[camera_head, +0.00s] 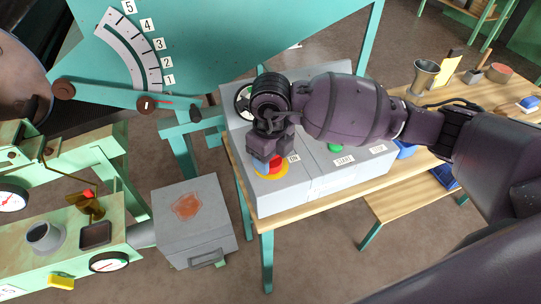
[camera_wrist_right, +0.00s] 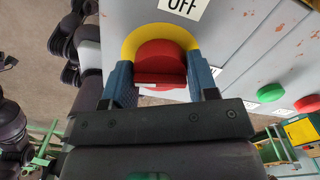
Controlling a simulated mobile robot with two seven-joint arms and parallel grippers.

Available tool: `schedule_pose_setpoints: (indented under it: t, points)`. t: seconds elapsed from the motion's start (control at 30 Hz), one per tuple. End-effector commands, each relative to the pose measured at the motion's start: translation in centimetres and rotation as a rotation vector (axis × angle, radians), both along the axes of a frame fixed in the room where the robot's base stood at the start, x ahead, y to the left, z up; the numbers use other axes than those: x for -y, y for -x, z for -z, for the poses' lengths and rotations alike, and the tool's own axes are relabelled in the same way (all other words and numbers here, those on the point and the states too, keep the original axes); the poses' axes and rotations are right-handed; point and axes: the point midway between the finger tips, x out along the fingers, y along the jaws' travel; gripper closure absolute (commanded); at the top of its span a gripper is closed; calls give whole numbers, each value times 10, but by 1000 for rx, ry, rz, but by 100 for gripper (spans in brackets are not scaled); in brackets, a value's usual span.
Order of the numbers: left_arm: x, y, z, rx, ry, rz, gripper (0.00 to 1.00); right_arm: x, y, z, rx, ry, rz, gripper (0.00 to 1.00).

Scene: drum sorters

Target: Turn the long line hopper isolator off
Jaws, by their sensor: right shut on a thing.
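A red rotary knob (camera_head: 274,166) on a yellow ring (camera_head: 268,174) sits on the left part of the grey control box. My right gripper (camera_head: 268,158) is over the knob, pointing down. In the right wrist view, the blue fingertips stand on either side of the red knob (camera_wrist_right: 160,66) and are shut on it. An OFF label (camera_wrist_right: 183,6) shows beside the yellow ring (camera_wrist_right: 130,42). The knob's pointer direction is partly hidden by the gripper. No label naming the knob's line is readable. My left gripper is not in view.
The grey box (camera_head: 337,180) stands on a wooden bench (camera_head: 300,207). A green button (camera_head: 334,147) near a START label (camera_head: 344,160) is right of the knob. A teal hopper (camera_head: 230,45) with a numbered scale stands behind left. A grey floor box (camera_head: 195,215) is lower left.

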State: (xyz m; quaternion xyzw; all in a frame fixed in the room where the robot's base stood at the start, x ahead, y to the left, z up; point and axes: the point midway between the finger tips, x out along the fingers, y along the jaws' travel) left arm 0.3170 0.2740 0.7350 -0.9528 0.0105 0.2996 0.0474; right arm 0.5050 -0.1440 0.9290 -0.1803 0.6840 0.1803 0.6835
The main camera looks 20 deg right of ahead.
Motion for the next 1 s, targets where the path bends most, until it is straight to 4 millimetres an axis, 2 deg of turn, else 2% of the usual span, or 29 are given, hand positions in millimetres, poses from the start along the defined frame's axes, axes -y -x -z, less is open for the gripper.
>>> schedule_pose_setpoints:
  t: [1.0]
  points:
    - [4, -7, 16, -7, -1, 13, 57, -1, 0, 1, 2, -1, -952, 70]
